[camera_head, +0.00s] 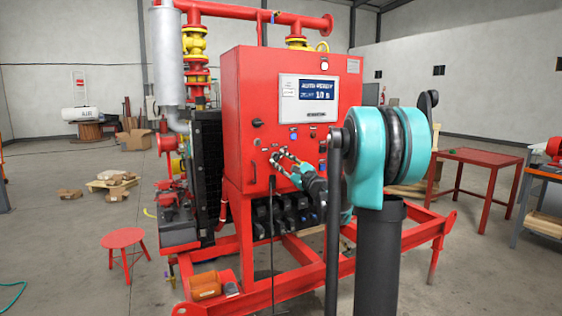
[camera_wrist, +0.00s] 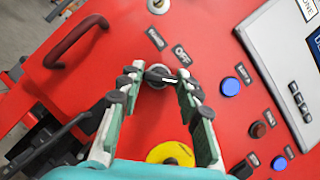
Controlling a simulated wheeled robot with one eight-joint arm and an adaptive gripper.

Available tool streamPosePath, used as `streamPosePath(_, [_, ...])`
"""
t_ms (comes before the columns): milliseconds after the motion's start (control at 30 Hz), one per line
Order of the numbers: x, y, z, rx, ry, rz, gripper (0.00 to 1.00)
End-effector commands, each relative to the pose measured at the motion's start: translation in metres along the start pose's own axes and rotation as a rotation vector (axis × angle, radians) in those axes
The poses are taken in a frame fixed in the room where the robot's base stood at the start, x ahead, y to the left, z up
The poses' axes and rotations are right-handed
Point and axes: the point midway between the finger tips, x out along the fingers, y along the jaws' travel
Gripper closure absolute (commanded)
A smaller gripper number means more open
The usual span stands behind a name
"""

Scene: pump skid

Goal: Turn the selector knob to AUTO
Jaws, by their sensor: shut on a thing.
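The selector knob (camera_wrist: 158,76) is a dark lever on a pale round base on the red panel, in the middle of the wrist view. An OFF label (camera_wrist: 181,55) sits just beyond it, with another label (camera_wrist: 156,38) to its left. My gripper (camera_wrist: 160,78) is shut on the knob, one finger on each side, and the fingers hide part of it. In the head view my gripper (camera_head: 277,158) reaches the lower left of the red control cabinet (camera_head: 240,100); the knob is too small to make out there.
A yellow disc (camera_wrist: 171,155) lies below the knob, partly behind my gripper. A blue button (camera_wrist: 230,86) and a dark red button (camera_wrist: 258,129) are to the right. A dark door handle (camera_wrist: 75,40) stands out at upper left. A display (camera_head: 314,91) is higher on the cabinet.

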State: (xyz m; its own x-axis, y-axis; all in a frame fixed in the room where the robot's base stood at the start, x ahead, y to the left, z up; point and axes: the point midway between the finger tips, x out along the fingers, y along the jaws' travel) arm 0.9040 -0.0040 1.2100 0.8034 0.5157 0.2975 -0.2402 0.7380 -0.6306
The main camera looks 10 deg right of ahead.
Motion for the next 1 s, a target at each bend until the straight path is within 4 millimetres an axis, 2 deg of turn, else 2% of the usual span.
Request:
streamPosePath(33, [0.0, 0.0, -0.001, 0.0, 0.002, 0.0, 0.62])
streamPosePath(167, [0.0, 0.0, 0.0, -0.001, 0.001, 0.0, 0.46])
streamPosePath(200, [0.0, 0.0, 0.0, -0.001, 0.001, 0.0, 0.45])
streamPosePath(567, [-0.006, -0.001, 0.0, -0.001, 0.001, -0.001, 0.45])
streamPosePath(667, [-0.019, -0.001, -0.001, -0.002, 0.002, -0.002, 0.45])
streamPosePath(1000, [-0.087, -0.001, -0.001, -0.002, 0.003, -0.002, 0.45])
